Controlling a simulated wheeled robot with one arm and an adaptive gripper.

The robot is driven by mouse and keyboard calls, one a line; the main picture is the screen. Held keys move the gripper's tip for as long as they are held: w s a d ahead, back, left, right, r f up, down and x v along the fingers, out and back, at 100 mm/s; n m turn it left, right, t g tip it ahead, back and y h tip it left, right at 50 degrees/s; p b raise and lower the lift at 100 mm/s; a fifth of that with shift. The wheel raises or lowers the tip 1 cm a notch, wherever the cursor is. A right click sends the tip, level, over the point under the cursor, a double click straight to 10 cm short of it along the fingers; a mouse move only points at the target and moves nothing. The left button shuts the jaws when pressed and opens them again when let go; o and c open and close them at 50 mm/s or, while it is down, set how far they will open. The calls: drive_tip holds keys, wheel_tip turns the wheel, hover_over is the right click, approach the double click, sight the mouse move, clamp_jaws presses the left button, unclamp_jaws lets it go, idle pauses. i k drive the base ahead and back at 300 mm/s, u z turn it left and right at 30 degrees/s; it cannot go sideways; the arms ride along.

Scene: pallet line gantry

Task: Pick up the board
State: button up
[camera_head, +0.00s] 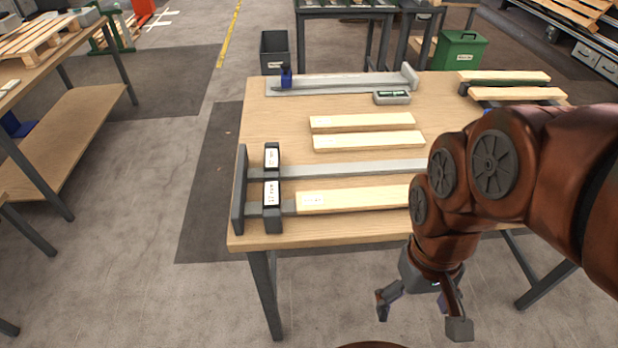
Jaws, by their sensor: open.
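Several pale wooden boards lie on the wooden table (262,112), and I cannot tell which one the task names. Two lie apart near the middle, the upper board (362,122) just behind the lower board (368,141). Another board (352,198) lies near the front edge, its left end by a dark labelled block; my arm hides its right end. Two more, a back board (505,76) and a front board (520,94), lie at the right rear across dark supports. My gripper (420,318) is open and empty, hanging in front of the table, below its top and away from the boards.
Grey rails with dark labelled blocks (272,190) run along the table's front part. A grey fixture with a blue part (286,78) lies at the back, near a small grey-green box (391,98). A green bin (461,50) stands behind.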

sight(391, 196)
drive_tip(key=k, duration=1.3)
drive_tip(key=u, duration=0.75)
drive_tip(key=i, duration=1.35)
drive_tip(key=z, duration=0.6)
